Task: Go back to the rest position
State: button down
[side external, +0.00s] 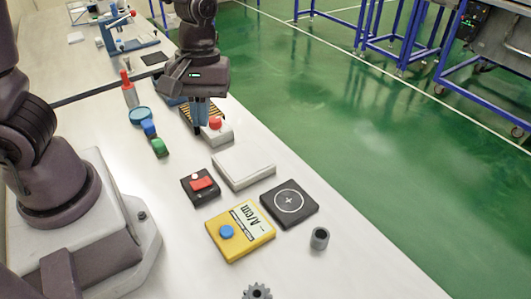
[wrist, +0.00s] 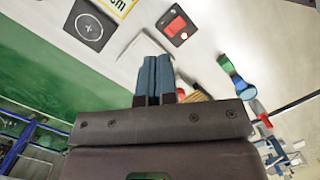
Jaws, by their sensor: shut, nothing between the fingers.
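My gripper (side external: 201,122) hangs above the far part of the white table, fingers pointing down, beside a white box with a red knob (side external: 216,123). I cannot tell whether the fingers touch that box. In the wrist view my gripper (wrist: 155,58) shows its two blue-grey fingers pressed together, with nothing between them. The fingers hide part of the table there. The red knob shows only as a small bit beside the fingers in the wrist view.
Near the gripper are a white block (side external: 244,167), a black box with a red switch (side external: 201,186), a yellow box (side external: 240,232) and a black plate (side external: 289,204). Green (side external: 159,147) and blue (side external: 148,127) pieces and a red-tipped bottle (side external: 129,92) stand left. A grey cylinder (side external: 319,238) stands nearer.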

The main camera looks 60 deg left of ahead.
jog(key=s+r+m+t, duration=0.3)
jog(key=r+m, duration=0.2)
jog(key=r, duration=0.1)
jog(key=s+a+r+m+t+y, duration=0.1)
jog(key=s+r+m+t, duration=0.2)
jog(key=r+m, duration=0.3)
jog(key=shift+a+r+t, duration=0.25)
jog(key=shift+r+t, duration=0.35)
jog(key=shift+r, duration=0.1)
